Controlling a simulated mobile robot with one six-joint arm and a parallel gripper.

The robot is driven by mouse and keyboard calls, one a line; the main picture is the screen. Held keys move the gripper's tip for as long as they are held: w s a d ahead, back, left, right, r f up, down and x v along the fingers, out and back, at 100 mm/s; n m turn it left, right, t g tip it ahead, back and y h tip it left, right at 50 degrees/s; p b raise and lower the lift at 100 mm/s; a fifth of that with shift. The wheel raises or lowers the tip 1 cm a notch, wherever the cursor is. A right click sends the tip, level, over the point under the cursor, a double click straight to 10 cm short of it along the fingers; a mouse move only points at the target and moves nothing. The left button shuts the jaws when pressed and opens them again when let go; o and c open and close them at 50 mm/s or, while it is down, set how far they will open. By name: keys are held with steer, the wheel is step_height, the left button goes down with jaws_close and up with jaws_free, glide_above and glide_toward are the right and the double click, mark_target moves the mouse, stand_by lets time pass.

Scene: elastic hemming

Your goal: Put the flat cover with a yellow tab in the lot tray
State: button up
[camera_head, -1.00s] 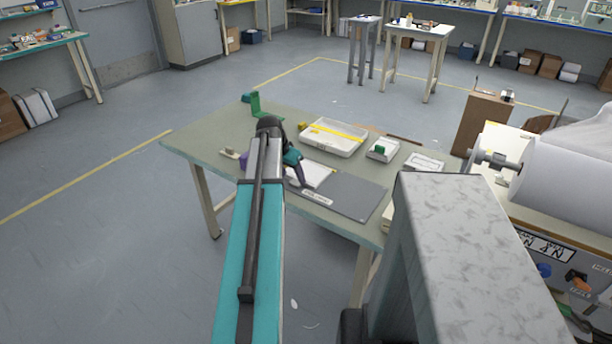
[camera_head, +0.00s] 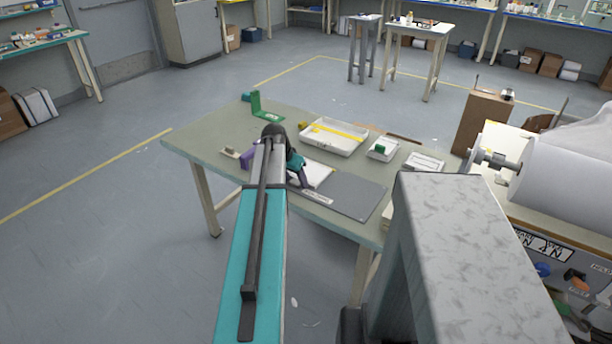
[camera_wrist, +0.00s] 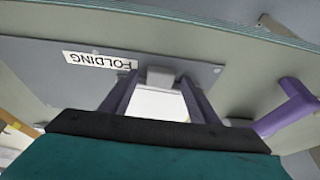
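My gripper (camera_wrist: 158,82) hangs over the near edge of the grey folding board (camera_head: 350,194). Its two fingers stand apart, with a small light grey block (camera_wrist: 160,76) between their tips; contact is not visible.
A smaller white tray (camera_head: 382,153) holds a green block. A white item (camera_head: 424,163) lies at the right edge. A green bracket (camera_head: 262,112) stands at the back left. A purple-handled tool (camera_wrist: 288,110) lies close beside my gripper.

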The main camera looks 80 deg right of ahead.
steer(key=c, duration=1.2)
steer(key=shift+c, duration=0.2)
steer(key=shift+r, duration=0.15)
steer(key=shift+r+b, duration=0.4)
steer(key=shift+r, duration=1.05)
steer(key=shift+a+r, duration=0.15)
steer(key=shift+a, duration=0.1)
steer(key=s+a+r+b, duration=0.1)
steer(key=a+b, duration=0.4)
steer(key=a, duration=1)
steer(key=shift+s+a+r, duration=0.15)
steer(key=shift+s+r, duration=0.05)
steer(key=shift+s, duration=0.15)
